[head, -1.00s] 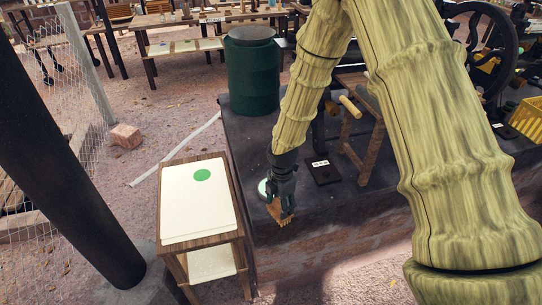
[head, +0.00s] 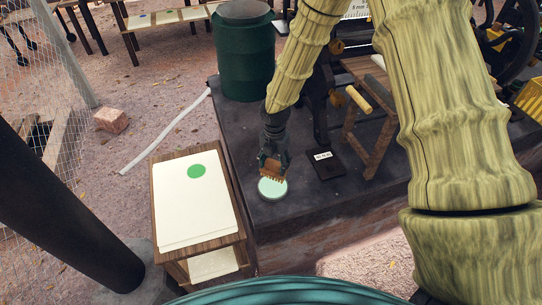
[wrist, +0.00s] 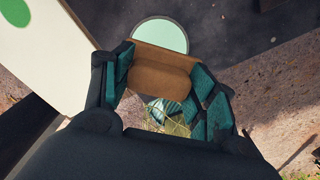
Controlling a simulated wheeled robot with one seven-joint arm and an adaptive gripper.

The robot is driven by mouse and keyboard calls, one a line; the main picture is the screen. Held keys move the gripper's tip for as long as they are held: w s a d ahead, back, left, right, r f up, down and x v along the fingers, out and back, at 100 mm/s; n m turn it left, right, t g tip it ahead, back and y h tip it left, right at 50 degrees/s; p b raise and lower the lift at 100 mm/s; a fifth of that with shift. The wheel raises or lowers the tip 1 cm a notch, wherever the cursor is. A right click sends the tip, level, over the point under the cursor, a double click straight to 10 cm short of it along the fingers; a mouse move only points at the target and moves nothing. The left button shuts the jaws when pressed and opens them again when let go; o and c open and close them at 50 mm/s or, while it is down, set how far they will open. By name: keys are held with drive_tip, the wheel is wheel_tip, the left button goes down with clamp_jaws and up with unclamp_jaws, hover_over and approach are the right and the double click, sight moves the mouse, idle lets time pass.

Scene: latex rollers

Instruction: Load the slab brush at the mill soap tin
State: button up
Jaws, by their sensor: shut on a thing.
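My gripper (head: 273,165) is shut on the slab brush (head: 273,173), a brown wooden block with bristles along its lower edge. In the wrist view the brush (wrist: 162,72) lies between the teal finger pads of my gripper (wrist: 170,85). The mill soap tin (head: 272,188), a round pale-green disc with a light rim, sits on the dark platform just below the brush in the head view. In the wrist view the tin (wrist: 160,34) shows beyond the brush, partly hidden by it. I cannot tell whether the bristles touch the tin.
A wooden stand (head: 205,245) with white sheets and a green dot is left of the tin. A dark labelled plate (head: 326,165) lies to the right on the platform (head: 300,206). A green drum (head: 245,60) stands behind. A wooden stool (head: 372,115) stands farther right.

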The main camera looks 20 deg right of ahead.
sight(273, 172)
drive_tip(key=shift+s+a+f, duration=0.1)
drive_tip(key=shift+s+f, duration=0.1)
drive_tip(key=shift+s, duration=0.05)
drive_tip(key=shift+a+f+b, duration=0.1)
drive_tip(key=shift+f+b, duration=0.2)
drive_tip(key=shift+b, duration=0.2)
drive_tip(key=shift+w+f+b, duration=0.2)
drive_tip(key=shift+f+b, duration=0.6)
drive_tip(key=shift+f, duration=0.45)
drive_tip(key=shift+s+f+b, duration=0.1)
drive_tip(key=shift+f+b, duration=0.4)
drive_tip(key=shift+f, duration=0.05)
drive_tip(key=shift+f+b, duration=0.3)
drive_tip(key=shift+f, duration=0.25)
drive_tip(key=shift+r, duration=0.1)
drive_tip(key=shift+f, duration=0.6)
idle(0.4)
